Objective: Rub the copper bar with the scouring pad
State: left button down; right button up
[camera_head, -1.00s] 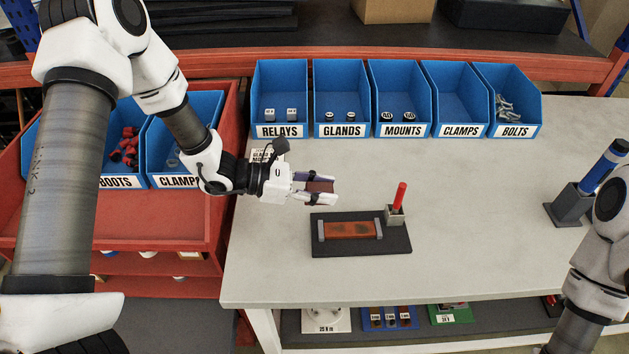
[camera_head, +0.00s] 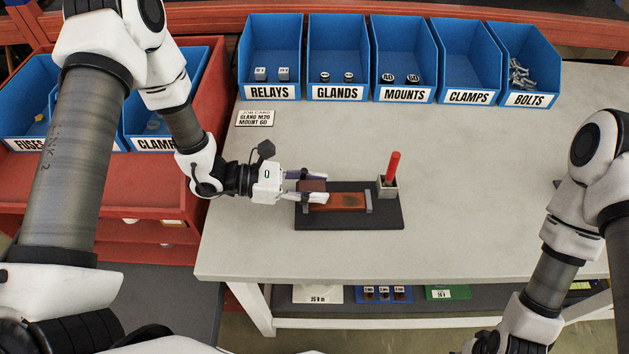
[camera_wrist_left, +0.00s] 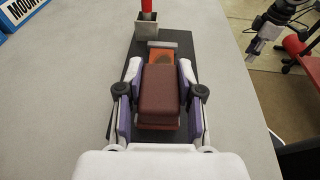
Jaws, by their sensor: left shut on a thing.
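My left gripper (camera_head: 324,187) is shut on a dark red scouring pad (camera_head: 312,185), which also shows between its fingers in the left wrist view (camera_wrist_left: 161,90). The copper bar (camera_head: 345,201) lies on a black base plate (camera_head: 350,222), a grey end stop at its right end. It is orange-brown with a dark patch. The pad is at the bar's left end; whether it touches is unclear.
Blue labelled bins (camera_head: 405,95) line the table's back. A job card (camera_head: 255,118) lies near them. The table (camera_head: 490,180) is clear right of the plate.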

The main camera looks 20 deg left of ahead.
dwell(0.3)
pick_arm(q)
jog(key=shift+f+b, duration=0.75)
jog(key=shift+f, duration=0.05)
jog(key=shift+d, duration=0.1)
